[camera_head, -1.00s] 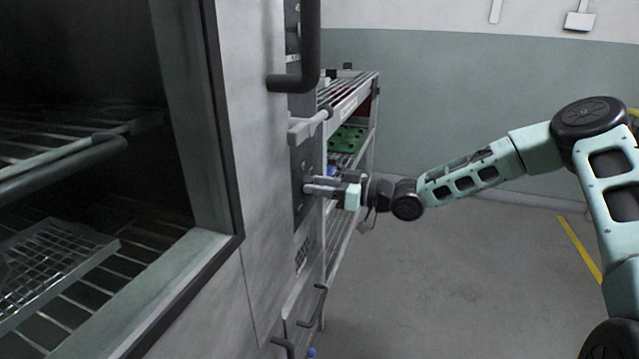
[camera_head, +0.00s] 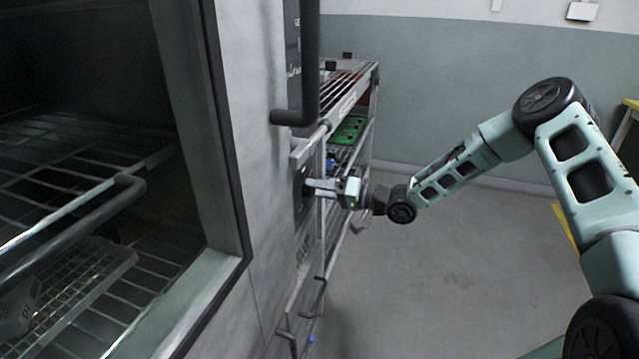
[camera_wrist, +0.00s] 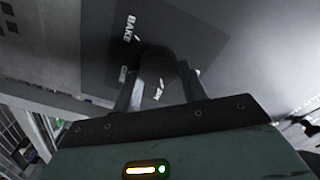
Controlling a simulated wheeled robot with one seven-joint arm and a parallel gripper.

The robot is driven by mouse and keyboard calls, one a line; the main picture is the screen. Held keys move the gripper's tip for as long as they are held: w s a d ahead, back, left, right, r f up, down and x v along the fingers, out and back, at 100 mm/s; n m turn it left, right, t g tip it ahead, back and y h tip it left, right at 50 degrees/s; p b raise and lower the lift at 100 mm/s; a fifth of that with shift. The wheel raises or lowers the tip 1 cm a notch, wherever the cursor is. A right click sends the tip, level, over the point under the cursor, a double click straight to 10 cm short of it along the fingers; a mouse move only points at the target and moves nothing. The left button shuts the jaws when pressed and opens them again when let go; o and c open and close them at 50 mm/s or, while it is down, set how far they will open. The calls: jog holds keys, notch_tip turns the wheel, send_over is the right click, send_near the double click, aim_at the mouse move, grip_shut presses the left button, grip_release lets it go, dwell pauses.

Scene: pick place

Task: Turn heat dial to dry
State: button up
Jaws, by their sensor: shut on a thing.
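The heat dial (camera_wrist: 158,66) is a dark round knob on a dark panel (camera_wrist: 205,38) marked "BAKE"; other labels are partly hidden behind my fingers. My gripper (camera_wrist: 160,88) is shut on the dial, with one finger on each side of it. In the head view my gripper (camera_head: 312,187) reaches the oven's (camera_head: 240,130) side panel from the right. The dial is hidden there by my fingers. Which label the dial points at cannot be told.
A dark bar handle (camera_head: 310,80) sticks out above the gripper. A wire rack with a green tray (camera_head: 348,130) stands close behind it. The open oven compartment with wire shelves (camera_head: 70,270) is at left. The floor (camera_head: 450,280) at right is clear.

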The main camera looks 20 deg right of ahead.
jog(key=shift+f+m+p, duration=0.1)
jog(key=shift+m+p, duration=0.4)
jog(key=shift+m, duration=0.8)
jog(key=o, duration=1)
jog(key=shift+c, duration=0.2)
jog(key=v, duration=1.7)
jog(key=shift+s+d, duration=0.15)
